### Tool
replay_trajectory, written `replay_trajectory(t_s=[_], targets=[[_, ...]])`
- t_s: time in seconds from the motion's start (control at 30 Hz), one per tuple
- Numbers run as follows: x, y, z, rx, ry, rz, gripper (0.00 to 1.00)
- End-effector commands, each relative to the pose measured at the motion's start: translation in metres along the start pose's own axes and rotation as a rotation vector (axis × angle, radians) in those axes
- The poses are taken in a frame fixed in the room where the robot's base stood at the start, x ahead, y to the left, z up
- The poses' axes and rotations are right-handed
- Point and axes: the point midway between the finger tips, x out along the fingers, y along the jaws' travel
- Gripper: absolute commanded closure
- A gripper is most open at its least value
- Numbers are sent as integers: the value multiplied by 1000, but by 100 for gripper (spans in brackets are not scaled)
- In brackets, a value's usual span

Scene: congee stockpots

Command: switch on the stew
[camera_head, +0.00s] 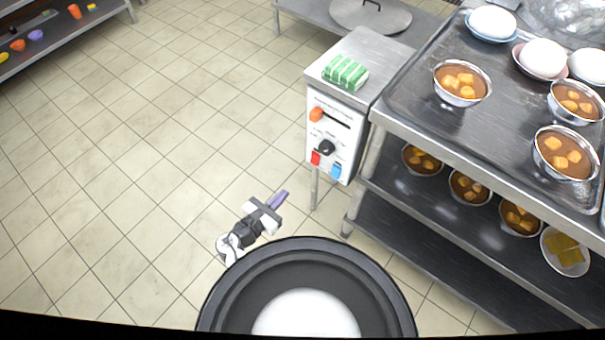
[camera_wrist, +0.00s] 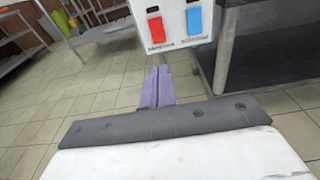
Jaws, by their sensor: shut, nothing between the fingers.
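A white control box (camera_head: 345,130) with a metal top stands at the left end of the steel shelving. Its front has an orange knob or light (camera_head: 316,114), a black knob (camera_head: 326,147), a red switch (camera_head: 315,158) and a blue switch (camera_head: 336,171). The red switch (camera_wrist: 156,30) and blue switch (camera_wrist: 194,20) also show at the top of the wrist view, with small labels under them. My gripper (camera_head: 284,195) is shut and empty, with purple fingers, below and left of the box. In the wrist view its fingers (camera_wrist: 157,88) are below the red switch, apart from it.
A green-and-white striped cloth or pack (camera_head: 345,72) lies on the box top. Steel shelving (camera_head: 420,125) at right holds several bowls of brown stew (camera_head: 462,82) and white domed items (camera_head: 543,58). A round lid (camera_head: 370,15) lies behind. Tiled floor at left is clear.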

Motion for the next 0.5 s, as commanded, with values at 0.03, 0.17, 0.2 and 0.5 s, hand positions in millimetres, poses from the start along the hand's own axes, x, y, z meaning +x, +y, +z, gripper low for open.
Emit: replay_trajectory(t_s=[0.03,0.17,0.2,0.5], targets=[[4,0,0,1,0,-1,100],[21,0,1,2,-1,-2,100],[28,0,1,3,-1,-4,100],[93,0,1,3,0,-3,100]])
